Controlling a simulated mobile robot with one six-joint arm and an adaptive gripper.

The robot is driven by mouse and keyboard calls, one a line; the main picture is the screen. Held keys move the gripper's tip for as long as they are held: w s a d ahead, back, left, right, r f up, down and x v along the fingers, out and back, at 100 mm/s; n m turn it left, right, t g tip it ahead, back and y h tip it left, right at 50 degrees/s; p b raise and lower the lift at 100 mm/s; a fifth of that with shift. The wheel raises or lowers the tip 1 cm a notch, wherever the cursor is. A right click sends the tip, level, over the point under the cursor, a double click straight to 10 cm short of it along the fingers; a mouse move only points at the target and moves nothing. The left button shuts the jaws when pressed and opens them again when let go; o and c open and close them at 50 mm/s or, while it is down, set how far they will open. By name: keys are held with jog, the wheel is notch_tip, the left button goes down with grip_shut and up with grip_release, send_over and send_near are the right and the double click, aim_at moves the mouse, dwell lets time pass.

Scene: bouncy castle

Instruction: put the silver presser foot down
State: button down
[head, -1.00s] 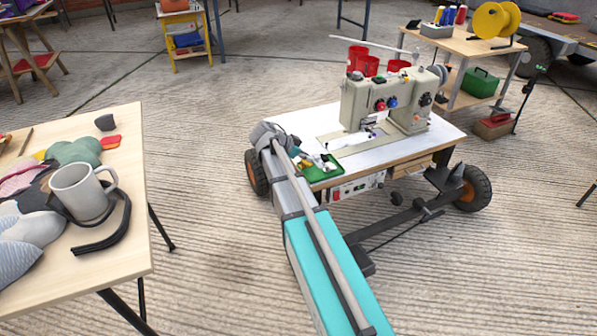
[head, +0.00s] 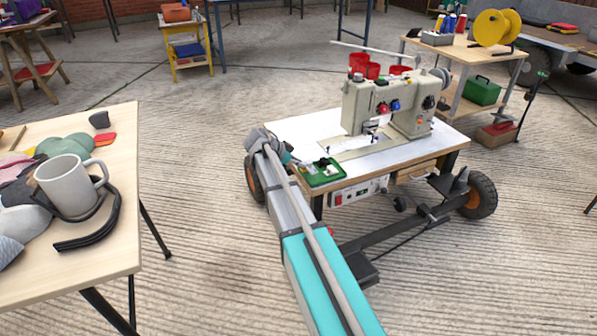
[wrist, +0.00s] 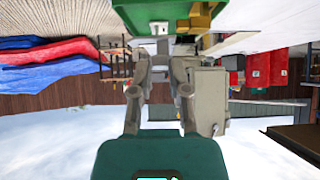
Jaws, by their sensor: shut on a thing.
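My gripper (wrist: 161,62) is shut on a small silver piece (wrist: 160,46), the presser foot as far as I can tell; little of it shows between the fingertips. In the wrist view the fingers point at a green tray (wrist: 118,20). In the head view this tray (head: 326,178) lies at the near left corner of the sewing table (head: 292,128), with a few small parts in it. There my arm hides most of the gripper, just left of the tray. Whether the piece touches the tray cannot be told.
The sewing machine (head: 362,105) stands right of the tray, with red cups (head: 358,62) behind it. A wooden table at left holds a grey mug (head: 66,186). A shelf cart with a yellow spool (head: 490,24) stands behind at right. Concrete floor between the tables is clear.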

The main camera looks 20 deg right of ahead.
aim_at(304, 176)
jog(key=shift+f, duration=0.1)
jog(key=shift+w+f+b, duration=0.45)
jog(key=shift+f+b, duration=0.1)
jog(key=shift+b, duration=0.1)
jog(key=shift+f+b, duration=1.4)
jog(key=shift+f+b, duration=0.3)
jog(key=shift+f+b, duration=0.3)
jog(key=c, duration=0.6)
grip_release()
